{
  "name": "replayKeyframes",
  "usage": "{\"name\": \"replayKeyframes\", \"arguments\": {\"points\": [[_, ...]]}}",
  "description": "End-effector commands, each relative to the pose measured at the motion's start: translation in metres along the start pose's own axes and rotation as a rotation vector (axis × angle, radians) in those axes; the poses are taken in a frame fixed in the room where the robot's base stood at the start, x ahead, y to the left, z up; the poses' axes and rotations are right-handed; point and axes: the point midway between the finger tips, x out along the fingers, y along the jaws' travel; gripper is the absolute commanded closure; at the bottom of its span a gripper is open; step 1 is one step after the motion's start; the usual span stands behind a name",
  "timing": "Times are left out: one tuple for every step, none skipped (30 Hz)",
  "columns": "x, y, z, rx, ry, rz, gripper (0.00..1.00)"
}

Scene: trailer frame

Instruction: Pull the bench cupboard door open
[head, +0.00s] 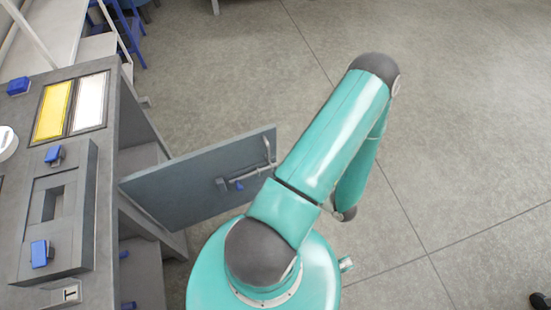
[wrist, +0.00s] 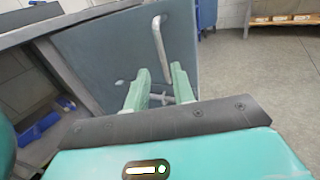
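The bench cupboard door (head: 195,180) is a grey panel standing swung out from the bench, with the cupboard opening exposed beside it. In the wrist view the door (wrist: 110,55) fills the upper middle. Its metal handle (wrist: 159,42) is a bent bar near the free edge; the handle (head: 267,150) also shows in the head view beside my arm. My gripper (wrist: 160,80) has its two green fingers apart, pointing at the door face around the handle's lower part. Whether either finger touches the bar I cannot tell. My arm hides the gripper in the head view.
The grey bench (head: 100,130) stands at the left, with blue knobs and yellow and white panels on top. Blue items sit inside the cupboard (wrist: 38,128). A blue chair stands at the upper left.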

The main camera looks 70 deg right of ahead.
Motion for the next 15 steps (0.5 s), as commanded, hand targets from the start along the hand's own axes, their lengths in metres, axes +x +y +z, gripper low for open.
{"name": "replayKeyframes", "arguments": {"points": [[-0.012, -0.001, -0.001, 0.000, 0.002, -0.004, 0.75], [-0.018, -0.001, -0.001, 0.000, 0.002, -0.002, 0.75], [-0.026, -0.001, -0.001, 0.000, 0.001, -0.003, 0.75], [-0.031, 0.000, -0.001, 0.000, 0.001, -0.002, 0.75], [-0.036, -0.001, -0.001, 0.000, 0.000, -0.002, 0.75], [-0.041, -0.001, -0.001, 0.000, 0.000, -0.001, 0.75], [-0.045, 0.000, -0.001, 0.000, 0.000, 0.000, 0.75], [-0.048, 0.000, -0.001, 0.000, 0.001, 0.000, 0.75], [-0.051, 0.000, 0.000, 0.000, 0.000, 0.000, 0.75], [-0.053, 0.000, 0.000, 0.000, 0.000, 0.001, 0.75], [-0.054, 0.000, 0.000, 0.000, -0.001, 0.001, 0.75], [-0.055, 0.000, 0.000, 0.000, -0.001, 0.002, 0.75], [-0.056, 0.000, 0.000, 0.000, -0.001, 0.002, 0.75], [-0.056, 0.000, 0.000, 0.000, -0.001, 0.002, 0.75], [-0.056, 0.000, 0.000, 0.000, -0.001, 0.002, 0.75]]}}
